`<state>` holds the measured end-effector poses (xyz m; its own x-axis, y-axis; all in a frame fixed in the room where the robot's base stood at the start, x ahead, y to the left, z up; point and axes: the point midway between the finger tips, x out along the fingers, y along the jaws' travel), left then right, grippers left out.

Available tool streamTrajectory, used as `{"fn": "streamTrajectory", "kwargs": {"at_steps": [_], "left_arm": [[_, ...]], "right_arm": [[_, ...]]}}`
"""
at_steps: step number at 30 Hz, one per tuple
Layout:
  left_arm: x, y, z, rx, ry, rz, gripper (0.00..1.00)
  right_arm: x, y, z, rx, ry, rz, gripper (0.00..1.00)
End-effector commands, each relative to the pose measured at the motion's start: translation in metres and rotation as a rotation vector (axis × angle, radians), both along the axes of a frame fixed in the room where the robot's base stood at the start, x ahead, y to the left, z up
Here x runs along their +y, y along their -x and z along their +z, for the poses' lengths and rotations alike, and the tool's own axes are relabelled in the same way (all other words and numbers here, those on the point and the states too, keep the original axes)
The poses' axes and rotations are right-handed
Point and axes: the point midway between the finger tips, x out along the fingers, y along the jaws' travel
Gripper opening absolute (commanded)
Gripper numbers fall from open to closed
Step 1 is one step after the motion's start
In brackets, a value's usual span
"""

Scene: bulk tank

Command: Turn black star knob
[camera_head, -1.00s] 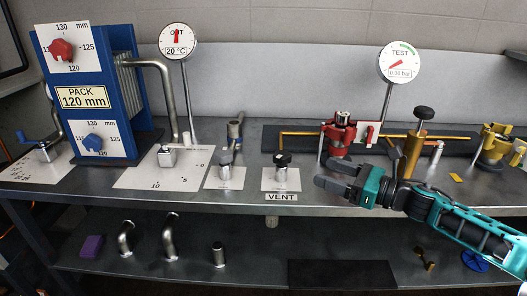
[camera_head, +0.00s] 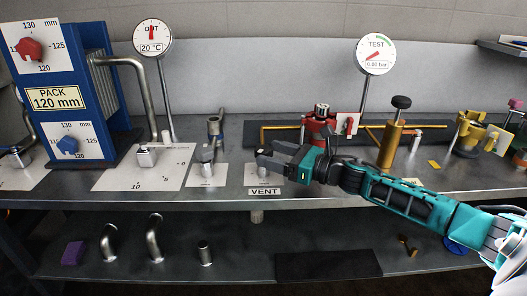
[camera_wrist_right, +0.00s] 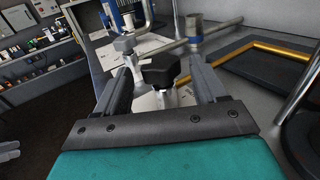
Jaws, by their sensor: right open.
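The black star knob (camera_wrist_right: 160,71) sits on a silver valve stem on the white plate (camera_head: 255,181) behind the VENT label (camera_head: 264,191). In the right wrist view it shows between the two fingers of my right gripper (camera_wrist_right: 160,82), with some room on each side. In the head view my right gripper (camera_head: 268,156) reaches in from the right over the VENT valve and hides most of the knob. Its fingers are apart, and I see no grip on the knob. My left gripper is not in view.
Left of the VENT valve stands a silver valve with a blue-grey handle (camera_head: 213,127). Right of it are a red valve (camera_head: 322,125) and a brass cylinder with a black knob (camera_head: 392,140). A TEST gauge (camera_head: 376,54) reads 0.00 bar. The lower shelf holds loose pipe pieces.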

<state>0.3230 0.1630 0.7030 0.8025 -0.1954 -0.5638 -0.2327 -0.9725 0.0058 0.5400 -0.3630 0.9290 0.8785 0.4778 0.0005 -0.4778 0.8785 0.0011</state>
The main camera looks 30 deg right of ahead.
Motion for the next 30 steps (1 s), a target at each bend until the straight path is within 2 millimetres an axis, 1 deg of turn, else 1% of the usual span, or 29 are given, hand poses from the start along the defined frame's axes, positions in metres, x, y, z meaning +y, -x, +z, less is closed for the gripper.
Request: {"fn": "streamTrajectory", "kwargs": {"at_steps": [3,9,14,21,23,30], "left_arm": [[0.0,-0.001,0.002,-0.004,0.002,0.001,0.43],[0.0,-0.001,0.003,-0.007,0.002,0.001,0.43],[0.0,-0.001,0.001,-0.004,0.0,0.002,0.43],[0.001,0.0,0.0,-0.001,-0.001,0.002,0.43],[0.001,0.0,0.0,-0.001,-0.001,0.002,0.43],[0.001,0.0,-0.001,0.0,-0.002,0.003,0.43]], "right_arm": [[0.006,-0.012,0.002,-0.003,0.001,-0.001,0.71],[0.013,-0.025,0.001,-0.001,0.0,-0.001,0.71],[0.015,-0.028,0.0,0.0,0.001,0.0,0.71],[0.016,-0.029,0.0,0.0,0.001,0.0,0.71],[0.016,-0.029,0.0,0.0,0.001,0.0,0.66],[0.016,-0.029,0.0,0.0,0.001,0.0,0.43]]}}
